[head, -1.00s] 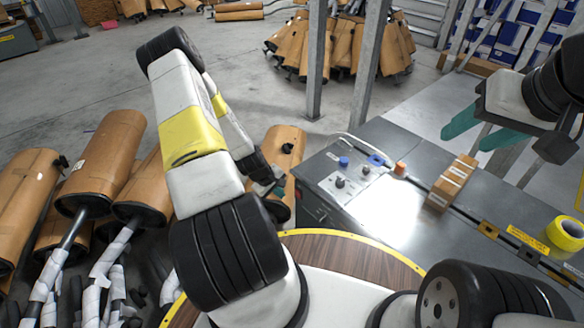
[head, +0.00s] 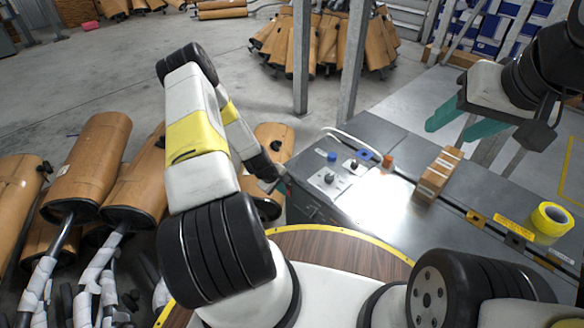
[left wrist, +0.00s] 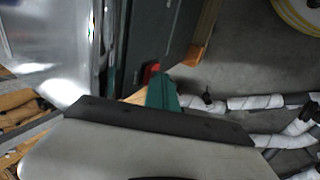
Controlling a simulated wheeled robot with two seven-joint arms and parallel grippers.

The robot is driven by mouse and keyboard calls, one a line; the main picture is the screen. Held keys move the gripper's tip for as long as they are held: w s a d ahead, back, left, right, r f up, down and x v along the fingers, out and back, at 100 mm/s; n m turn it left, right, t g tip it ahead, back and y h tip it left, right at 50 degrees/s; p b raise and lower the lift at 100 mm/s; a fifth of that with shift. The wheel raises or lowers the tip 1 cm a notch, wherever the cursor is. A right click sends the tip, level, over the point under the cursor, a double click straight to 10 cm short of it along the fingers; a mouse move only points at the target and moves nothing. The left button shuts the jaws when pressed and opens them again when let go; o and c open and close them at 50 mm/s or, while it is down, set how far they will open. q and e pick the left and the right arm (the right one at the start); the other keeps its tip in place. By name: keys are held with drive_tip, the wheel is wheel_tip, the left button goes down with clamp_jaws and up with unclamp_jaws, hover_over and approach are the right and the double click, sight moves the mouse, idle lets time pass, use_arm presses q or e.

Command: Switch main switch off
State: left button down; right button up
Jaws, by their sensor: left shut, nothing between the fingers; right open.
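In the left wrist view a small red part (left wrist: 151,71), which looks like the main switch, sits on the dark side of the grey cabinet (left wrist: 170,30). The teal fingers of my left gripper (left wrist: 161,88) are shut and empty. Their tip is right beside the red part; I cannot tell whether they touch. In the head view my left gripper (head: 270,178) is at the cabinet's left side, its fingers mostly hidden, and the red part does not show. My right gripper (head: 449,130) is open and empty above the far side of the metal table (head: 400,215).
The cabinet top carries a control panel (head: 340,185) with blue and black knobs. An orange button (head: 387,160), a cardboard box (head: 438,173) and a yellow tape roll (head: 549,221) are on the table. Wrapped mufflers (head: 88,165) crowd the left. Metal posts (head: 301,60) stand behind.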

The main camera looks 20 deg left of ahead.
use_arm(q)
drive_tip(key=shift+w+d+r, duration=0.1)
drive_tip(key=shift+w+d, duration=0.05)
drive_tip(key=shift+w, duration=0.1)
drive_tip(key=shift+r, duration=0.15)
drive_tip(key=shift+r, duration=0.65)
